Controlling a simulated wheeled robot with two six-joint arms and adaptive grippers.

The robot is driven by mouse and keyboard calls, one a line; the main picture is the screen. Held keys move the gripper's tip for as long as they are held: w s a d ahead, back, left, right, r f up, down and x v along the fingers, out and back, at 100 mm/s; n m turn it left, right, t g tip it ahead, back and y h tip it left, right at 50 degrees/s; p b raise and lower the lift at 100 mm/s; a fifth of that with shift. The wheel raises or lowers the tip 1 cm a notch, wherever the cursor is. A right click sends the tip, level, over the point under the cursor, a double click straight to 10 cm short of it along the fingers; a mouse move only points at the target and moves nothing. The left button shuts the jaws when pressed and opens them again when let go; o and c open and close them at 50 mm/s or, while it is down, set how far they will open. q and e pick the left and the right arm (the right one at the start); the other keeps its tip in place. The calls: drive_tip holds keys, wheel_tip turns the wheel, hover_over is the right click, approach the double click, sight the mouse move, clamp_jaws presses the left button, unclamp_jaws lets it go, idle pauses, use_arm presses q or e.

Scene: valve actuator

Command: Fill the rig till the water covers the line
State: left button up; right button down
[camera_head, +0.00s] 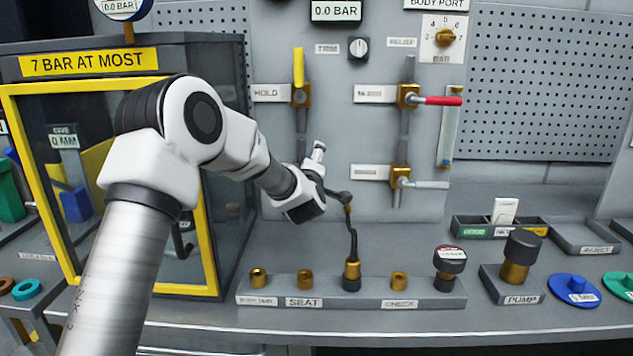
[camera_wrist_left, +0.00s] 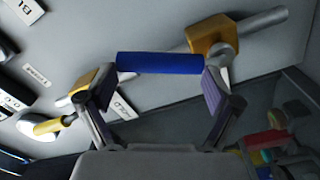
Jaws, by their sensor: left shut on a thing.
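My left gripper (camera_head: 340,196) is in front of the grey rig panel (camera_head: 375,215), low and left of its middle. In the wrist view my left gripper (camera_wrist_left: 158,80) is shut on a blue lever handle (camera_wrist_left: 160,63), which lies between its two fingers. The handle belongs to a brass valve (camera_wrist_left: 212,36) on a grey pipe. In the head view my wrist hides this valve. A narrow sight glass (camera_head: 449,125) stands at the panel's right side, with a little blue near its bottom. I cannot make out the line on it. My right gripper is not in view.
Other valves have yellow (camera_head: 298,66), red (camera_head: 440,100) and grey (camera_head: 428,184) handles. A rack (camera_head: 425,303) with brass fittings and a hose stands below. A pump (camera_head: 518,260) is to its right. A yellow-framed guard (camera_head: 110,83) stands left, behind my arm.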

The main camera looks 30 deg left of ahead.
use_arm(q)
drive_tip(key=shift+s+a+r+n+b, duration=0.2)
drive_tip(key=shift+a+n+b, duration=0.25)
drive_tip(key=shift+n+b, duration=0.45)
drive_tip(key=shift+s+a+r+n+b, duration=0.15)
drive_tip(key=shift+s+a+n+b, duration=0.25)
drive_tip(key=shift+n+b, duration=0.5)
drive_tip(key=shift+s+a+r+n+b, duration=0.2)
drive_tip(key=shift+a+n+b, duration=0.3)
drive_tip(key=shift+n+b, duration=0.4)
drive_tip(key=o, duration=1.4)
drive_tip(key=v, duration=1.1)
drive_tip(key=shift+s+d+f, duration=0.2)
drive_tip(key=shift+d+f, duration=0.1)
